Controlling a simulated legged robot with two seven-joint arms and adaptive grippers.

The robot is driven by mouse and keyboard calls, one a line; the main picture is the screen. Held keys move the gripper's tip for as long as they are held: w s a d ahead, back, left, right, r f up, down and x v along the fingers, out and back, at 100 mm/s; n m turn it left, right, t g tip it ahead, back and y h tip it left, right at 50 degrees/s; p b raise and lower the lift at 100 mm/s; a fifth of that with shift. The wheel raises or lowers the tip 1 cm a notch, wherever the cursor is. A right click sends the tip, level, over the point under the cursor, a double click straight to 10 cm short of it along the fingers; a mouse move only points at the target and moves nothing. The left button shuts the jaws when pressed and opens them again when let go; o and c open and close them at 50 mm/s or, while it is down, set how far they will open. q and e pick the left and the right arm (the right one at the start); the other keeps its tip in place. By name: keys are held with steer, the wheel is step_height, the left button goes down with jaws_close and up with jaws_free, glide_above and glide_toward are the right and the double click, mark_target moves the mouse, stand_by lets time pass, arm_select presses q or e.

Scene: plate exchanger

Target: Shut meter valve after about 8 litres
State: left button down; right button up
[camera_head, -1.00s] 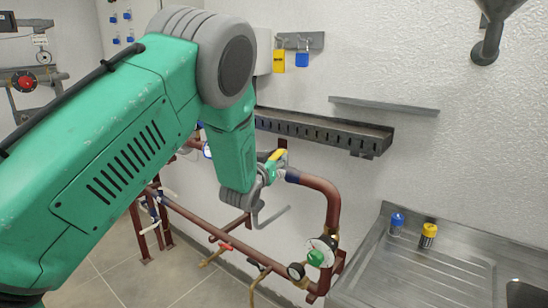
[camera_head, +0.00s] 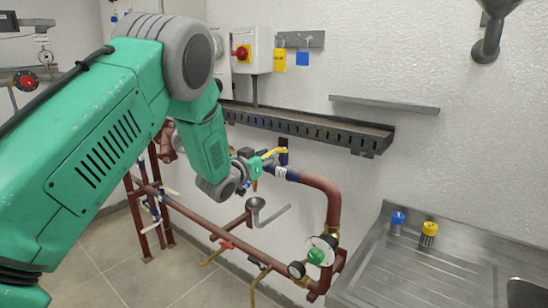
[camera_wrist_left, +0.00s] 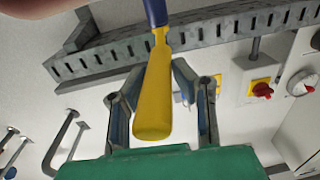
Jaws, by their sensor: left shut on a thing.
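A yellow valve lever (camera_head: 274,152) sits on the blue-wrapped part of the red-brown pipe (camera_head: 318,182), right of centre in the head view. My left gripper (camera_head: 262,161) reaches it from the left and is shut on it. In the left wrist view the yellow lever (camera_wrist_left: 153,100) runs between the two fingers of my left gripper (camera_wrist_left: 160,70), with its blue end at the top. My right gripper is out of view.
A dark slotted tray (camera_head: 310,130) runs along the wall above the pipe. A steel sink (camera_head: 420,275) with a blue-capped (camera_head: 397,222) and a yellow-capped container (camera_head: 428,233) is at the right. A red rotary switch (camera_head: 241,53) is on the wall.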

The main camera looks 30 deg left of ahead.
arm_select(q)
steer(key=shift+a+r+m+h, duration=0.1)
steer(key=shift+a+m+h, duration=0.3)
steer(key=shift+a+h, duration=0.25)
steer(key=c, duration=1.5)
jaws_free()
steer(key=shift+a, duration=0.1)
steer(key=shift+o, duration=0.8)
steer(key=shift+a, duration=0.15)
steer(key=s+a, duration=0.1)
steer(key=s, duration=1.1)
steer(key=shift+a+f, duration=0.2)
